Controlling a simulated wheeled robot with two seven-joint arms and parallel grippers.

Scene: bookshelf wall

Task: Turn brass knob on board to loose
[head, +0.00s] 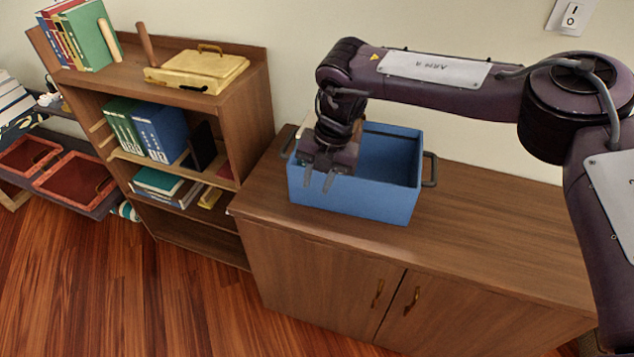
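I see no board with a brass knob in the head view. My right gripper (318,182) points down at the left part of the blue bin (352,196). Its two dark fingers are apart with nothing visible between them. They show against the bin's front wall; I cannot tell whether they touch it. The gripper and wrist hide part of the bin's left side and opening. My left gripper is out of the picture.
The bin stands on a wooden cabinet (484,236) with brass door handles (377,293). A bookshelf (258,115) at left holds books, binders and a yellow case (197,72). A light switch (571,15) is on the wall. The cabinet top right of the bin is clear.

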